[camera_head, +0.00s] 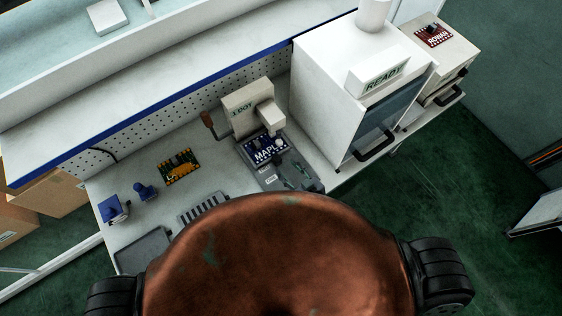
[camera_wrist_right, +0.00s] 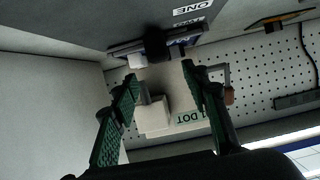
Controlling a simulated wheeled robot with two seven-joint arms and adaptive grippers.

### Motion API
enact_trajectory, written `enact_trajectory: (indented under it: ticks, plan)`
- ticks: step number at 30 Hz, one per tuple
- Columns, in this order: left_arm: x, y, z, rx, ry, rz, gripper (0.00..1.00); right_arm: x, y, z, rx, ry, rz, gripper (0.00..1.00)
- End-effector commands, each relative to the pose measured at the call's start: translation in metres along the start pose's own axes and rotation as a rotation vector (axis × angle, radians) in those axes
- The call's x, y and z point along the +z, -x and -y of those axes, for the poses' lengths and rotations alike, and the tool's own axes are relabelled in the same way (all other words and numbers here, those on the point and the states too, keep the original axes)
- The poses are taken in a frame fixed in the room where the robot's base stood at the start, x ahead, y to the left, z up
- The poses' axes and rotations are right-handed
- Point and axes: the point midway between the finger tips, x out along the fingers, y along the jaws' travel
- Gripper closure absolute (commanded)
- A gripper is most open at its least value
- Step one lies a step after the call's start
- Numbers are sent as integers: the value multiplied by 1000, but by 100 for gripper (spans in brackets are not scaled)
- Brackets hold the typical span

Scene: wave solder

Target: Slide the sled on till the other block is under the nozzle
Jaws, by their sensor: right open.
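The dispenser marked "1 DOT" (camera_head: 250,108) stands on the bench with its pale head (camera_head: 270,115) reaching forward; it also shows upside down in the right wrist view (camera_wrist_right: 154,118). The grey sled (camera_head: 268,180) lies in front of it, with a blue "MAPLE" board (camera_head: 262,150) at its dispenser end. In the right wrist view the sled carries "ONE" and "TWO" labels (camera_wrist_right: 193,9) and a dark knob (camera_wrist_right: 157,45). My right gripper (camera_head: 296,168) is open and empty over the sled's near end; its green fingers (camera_wrist_right: 160,78) are apart. I cannot tell which block is under the nozzle. My left gripper is out of view.
A white "READY" machine (camera_head: 325,85) stands close to the right, with a "ROWAN" unit (camera_head: 436,60) beyond.

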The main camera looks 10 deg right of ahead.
Motion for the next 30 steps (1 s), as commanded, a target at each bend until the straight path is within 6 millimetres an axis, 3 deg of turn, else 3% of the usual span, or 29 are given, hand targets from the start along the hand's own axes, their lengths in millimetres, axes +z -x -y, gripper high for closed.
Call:
enact_trajectory:
  ticks: [3, 7, 26, 30]
  plan:
    - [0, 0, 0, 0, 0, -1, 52, 0, 18, 0, 0, 1, 1, 58]
    - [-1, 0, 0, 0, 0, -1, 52, 0, 28, 0, 0, 1, 0, 58]
    - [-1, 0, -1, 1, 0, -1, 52, 0, 30, 0, 1, 0, 0, 58]
    - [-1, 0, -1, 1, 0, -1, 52, 4, 35, -16, 32, -9, 42, 58]
